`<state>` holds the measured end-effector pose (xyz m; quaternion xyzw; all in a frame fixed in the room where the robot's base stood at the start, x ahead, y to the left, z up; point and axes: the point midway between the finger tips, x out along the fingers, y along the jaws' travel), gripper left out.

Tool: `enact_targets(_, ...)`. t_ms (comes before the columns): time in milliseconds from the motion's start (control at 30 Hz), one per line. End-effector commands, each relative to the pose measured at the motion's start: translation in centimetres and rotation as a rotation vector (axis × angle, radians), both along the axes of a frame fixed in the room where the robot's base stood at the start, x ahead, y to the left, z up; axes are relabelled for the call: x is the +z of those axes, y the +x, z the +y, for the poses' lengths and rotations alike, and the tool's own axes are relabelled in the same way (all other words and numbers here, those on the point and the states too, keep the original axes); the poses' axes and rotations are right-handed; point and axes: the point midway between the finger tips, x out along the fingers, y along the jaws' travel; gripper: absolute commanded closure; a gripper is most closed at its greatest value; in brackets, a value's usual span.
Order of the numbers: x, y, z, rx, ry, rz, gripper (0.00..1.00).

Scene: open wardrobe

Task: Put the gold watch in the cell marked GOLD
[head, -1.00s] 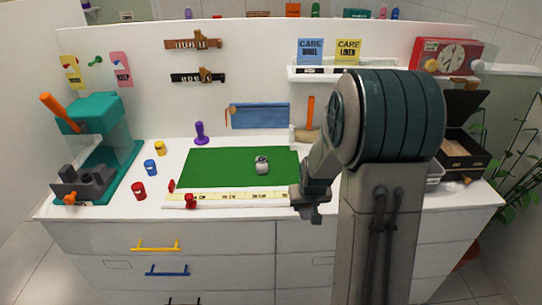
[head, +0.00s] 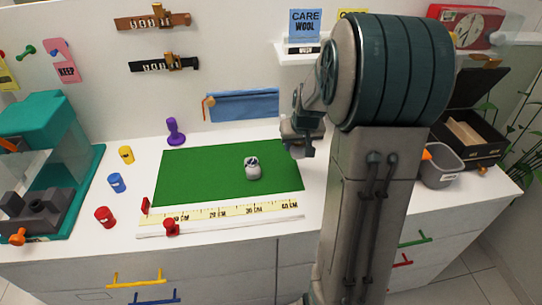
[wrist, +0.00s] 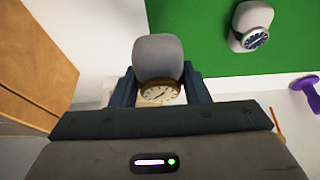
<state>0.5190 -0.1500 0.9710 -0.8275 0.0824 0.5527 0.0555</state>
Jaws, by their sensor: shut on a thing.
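My gripper (wrist: 159,78) is shut on a watch with a gold-rimmed, cream dial (wrist: 160,93), wrapped on a grey cushion. In the head view my gripper (head: 302,138) is above the counter, just right of the green mat's upper right part, and the held watch cannot be made out there. A second watch, silvery with a dark blue dial (head: 253,164), rests on the green mat (head: 205,172); it also shows in the wrist view (wrist: 255,38). An open black box (head: 478,152) with a pale insert stands at the right. No GOLD marking is readable.
A grey bin (head: 441,168) stands in front of the black box, partly beside my arm. A ruler strip (head: 235,212) runs along the mat's front. A purple stamp-like object (head: 175,130) and several coloured canisters stand left. A small shelf with cards is on the back wall.

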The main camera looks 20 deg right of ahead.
Motion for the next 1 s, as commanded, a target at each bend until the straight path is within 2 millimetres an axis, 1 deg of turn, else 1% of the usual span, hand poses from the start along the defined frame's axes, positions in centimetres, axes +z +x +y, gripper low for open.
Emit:
enact_targets(33, -0.6, 0.8, 1.1, 0.008, 0.001, 0.005, 0.82)
enact_targets(100, -1.6, 1.7, 2.2, 0.005, 0.001, 0.004, 0.82)
enact_targets(233, -3.0, 3.2, 3.9, 0.006, -0.001, 0.003, 0.82)
enact_targets(333, -3.7, 4.0, 4.8, 0.002, 0.001, 0.002, 0.82)
enact_targets(500, -4.4, 4.5, 5.3, 0.0, -0.001, 0.001, 0.82)
enact_targets(700, -7.2, 4.4, 5.3, -0.001, 0.0, 0.004, 0.82)
enact_targets(767, -7.8, 4.5, 5.3, -0.001, 0.0, 0.002, 0.82)
enact_targets(833, -8.1, 4.5, 5.3, -0.001, 0.0, 0.001, 0.82)
enact_targets(1000, -8.2, 4.5, 5.3, -0.001, -0.001, -0.001, 0.82)
